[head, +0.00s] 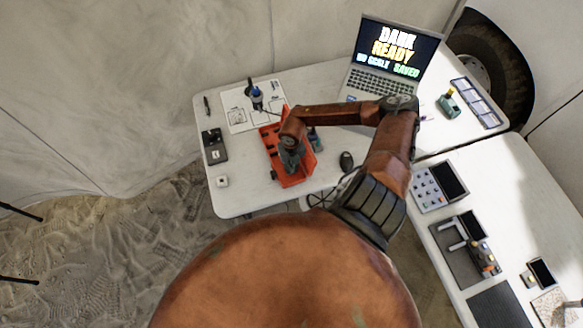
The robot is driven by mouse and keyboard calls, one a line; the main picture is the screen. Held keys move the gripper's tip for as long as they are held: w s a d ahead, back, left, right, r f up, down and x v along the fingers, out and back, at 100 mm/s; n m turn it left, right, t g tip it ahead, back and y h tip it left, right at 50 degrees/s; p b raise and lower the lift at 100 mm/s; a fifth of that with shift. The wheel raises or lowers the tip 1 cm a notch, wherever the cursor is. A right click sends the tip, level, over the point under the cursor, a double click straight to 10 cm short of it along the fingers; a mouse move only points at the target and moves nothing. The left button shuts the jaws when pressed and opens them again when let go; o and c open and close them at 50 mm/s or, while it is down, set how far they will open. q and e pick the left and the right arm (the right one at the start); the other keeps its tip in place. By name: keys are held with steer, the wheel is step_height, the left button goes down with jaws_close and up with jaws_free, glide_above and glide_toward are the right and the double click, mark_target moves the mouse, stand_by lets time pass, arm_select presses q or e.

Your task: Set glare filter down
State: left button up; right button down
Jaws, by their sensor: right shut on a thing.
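My right gripper (290,158) hangs from the reddish-brown arm over the orange-red tray (298,180) on the white table. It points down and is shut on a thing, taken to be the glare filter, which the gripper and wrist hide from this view. I cannot tell whether that thing touches the tray. Part of the tray is covered by the arm. My left gripper is out of view.
A laptop (372,84) stands at the back. A white sheet (240,116) with a dark blue item (257,98), a black box (214,146), a small white block (222,181) and a black mouse (346,161) surround the tray. The right table (445,262) holds several devices.

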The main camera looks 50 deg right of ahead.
steer(key=shift+f, duration=0.3)
steer(key=shift+f, duration=0.15)
steer(key=c, duration=2)
jaws_free()
step_height(320, 180, up, 12)
steer(key=shift+r+b, duration=0.2)
steer(key=shift+b, duration=0.15)
